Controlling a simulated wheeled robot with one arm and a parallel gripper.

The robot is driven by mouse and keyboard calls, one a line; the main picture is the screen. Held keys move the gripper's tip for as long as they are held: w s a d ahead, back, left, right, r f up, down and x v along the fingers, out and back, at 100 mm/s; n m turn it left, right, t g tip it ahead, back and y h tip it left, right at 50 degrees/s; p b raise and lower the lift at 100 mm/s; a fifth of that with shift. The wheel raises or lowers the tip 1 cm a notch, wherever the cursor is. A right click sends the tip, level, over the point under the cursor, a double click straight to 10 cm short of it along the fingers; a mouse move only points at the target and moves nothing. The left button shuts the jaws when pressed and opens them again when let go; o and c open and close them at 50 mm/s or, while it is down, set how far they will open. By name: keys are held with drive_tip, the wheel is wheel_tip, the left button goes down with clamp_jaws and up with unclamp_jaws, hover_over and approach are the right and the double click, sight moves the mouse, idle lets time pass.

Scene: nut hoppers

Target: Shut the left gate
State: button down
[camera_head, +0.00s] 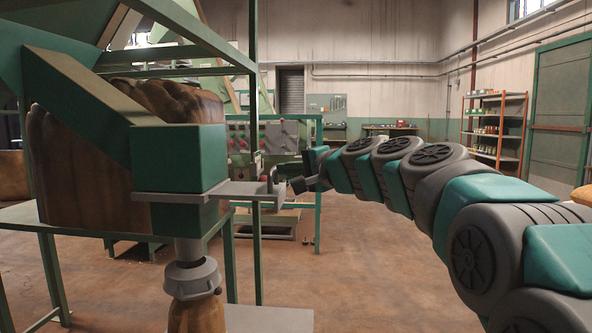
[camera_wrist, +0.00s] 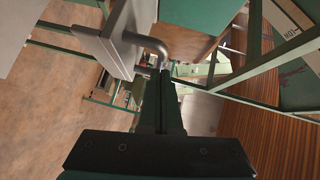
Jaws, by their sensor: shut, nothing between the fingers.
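The left gate is a flat grey slide plate (camera_head: 238,188) under the green hopper chute (camera_head: 180,158) at the left of the head view. The plate sticks out to the right of the chute, with an upright handle (camera_head: 271,180) at its outer end. In the wrist view the grey plate (camera_wrist: 118,45) is close, with its bent grey bar handle (camera_wrist: 150,45) just above my fingertips. My gripper (camera_wrist: 161,82) is shut and empty, close to the handle. I cannot tell whether it touches it.
A grey outlet collar (camera_head: 192,277) with a brown sack (camera_head: 197,315) hangs below the chute. Thin green frame posts (camera_head: 257,240) stand near the plate. An orange shelf rack (camera_head: 494,125) stands far back right. The floor in the middle is open.

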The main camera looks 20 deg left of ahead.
sight(244, 190)
drive_tip(key=a, duration=0.3)
drive_tip(key=s+a, duration=0.1)
drive_tip(key=a, duration=0.2)
drive_tip(key=s+a+p, duration=0.1)
drive_tip(key=a, duration=0.2)
drive_tip(key=shift+s+a, duration=0.15)
drive_tip(key=shift+s, duration=0.1)
drive_tip(key=shift+f, duration=0.1)
